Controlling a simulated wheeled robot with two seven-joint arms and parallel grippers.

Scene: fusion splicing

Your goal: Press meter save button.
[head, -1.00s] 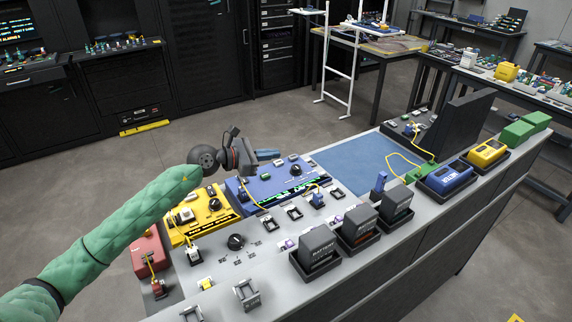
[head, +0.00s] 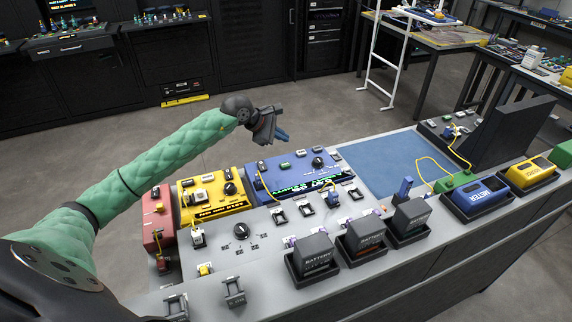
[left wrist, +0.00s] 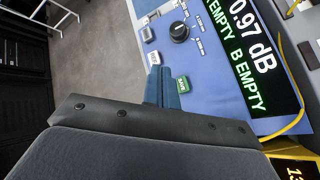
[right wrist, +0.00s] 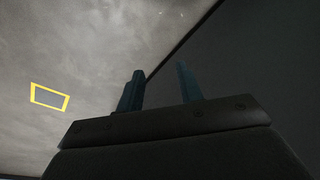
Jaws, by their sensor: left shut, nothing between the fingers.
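The blue meter (head: 296,178) stands on the bench with a dial and a lit green display. In the left wrist view its display (left wrist: 252,58) reads "0.97 dB" and "B EMPTY". The green save button (left wrist: 183,84) sits just right of my left gripper's fingertips in that view; it also shows on the meter in the head view (head: 285,166). My left gripper (head: 283,134) is shut and empty, above the meter's far edge; its fingers also show in the left wrist view (left wrist: 160,86). My right gripper (right wrist: 160,88) is open and empty, seen only in its own wrist view.
A yellow unit (head: 211,195) and a red unit (head: 158,219) stand left of the meter, with yellow cables. A blue mat (head: 385,166) lies to its right. Several black battery blocks (head: 367,235) stand along the front.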

